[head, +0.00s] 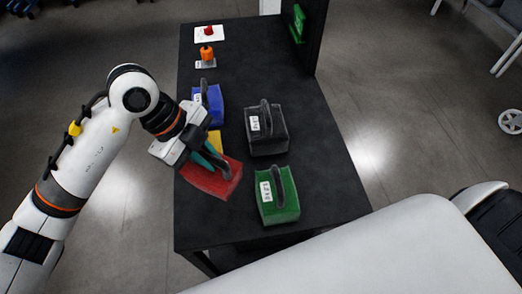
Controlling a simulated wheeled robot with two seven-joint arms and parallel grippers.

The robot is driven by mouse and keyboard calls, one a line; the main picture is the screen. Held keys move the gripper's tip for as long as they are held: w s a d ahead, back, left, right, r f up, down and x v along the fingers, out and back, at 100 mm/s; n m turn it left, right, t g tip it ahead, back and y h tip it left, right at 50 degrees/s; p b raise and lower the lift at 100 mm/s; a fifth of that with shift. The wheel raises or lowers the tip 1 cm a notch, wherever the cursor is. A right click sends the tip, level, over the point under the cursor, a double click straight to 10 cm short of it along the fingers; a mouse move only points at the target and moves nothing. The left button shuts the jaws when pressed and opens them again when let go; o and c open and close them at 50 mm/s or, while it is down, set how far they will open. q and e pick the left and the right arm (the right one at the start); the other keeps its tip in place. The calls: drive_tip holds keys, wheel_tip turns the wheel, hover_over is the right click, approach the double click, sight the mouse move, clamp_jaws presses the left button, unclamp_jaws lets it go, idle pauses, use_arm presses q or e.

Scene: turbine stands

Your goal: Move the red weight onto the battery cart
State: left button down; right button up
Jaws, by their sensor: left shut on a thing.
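The red weight (208,181) is a red block with a dark handle and a white label. It is tilted at the left edge of the black table, in front of a yellow block. My left gripper (216,163) is shut on the red weight at its handle. I cannot tell whether the weight touches the table. My right gripper is not in view. I cannot make out a battery cart for certain.
The black table (255,75) also holds a blue weight (215,101), a yellow block (216,141), a black weight (268,141) and a green weight (279,208). An orange item (206,53) and a red item (209,31) stand at the back. Floor is clear left.

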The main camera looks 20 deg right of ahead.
sight(202, 169)
use_arm(q)
drive_tip(key=n+t, duration=0.1)
drive_tip(key=n, duration=0.3)
drive_tip(key=shift+w+d+f+t+b, duration=0.2)
drive_tip(key=shift+d+t+b, duration=0.1)
drive_tip(key=shift+d+t, duration=0.1)
drive_tip(key=n, duration=0.1)
drive_tip(key=n+t, duration=0.1)
drive_tip(key=n, duration=0.1)
drive_tip(key=shift+w+d, duration=0.15)
drive_tip(key=shift+w, duration=0.1)
wheel_tip(202, 169, down, 10)
drive_tip(key=shift+f+p, duration=0.1)
drive_tip(key=shift+p, duration=0.3)
drive_tip(key=c, duration=1.4)
unclamp_jaws()
drive_tip(key=shift+o, duration=0.2)
drive_tip(key=b+v, duration=0.1)
drive_tip(key=v, duration=1.1)
drive_tip(key=shift+s+a, duration=0.2)
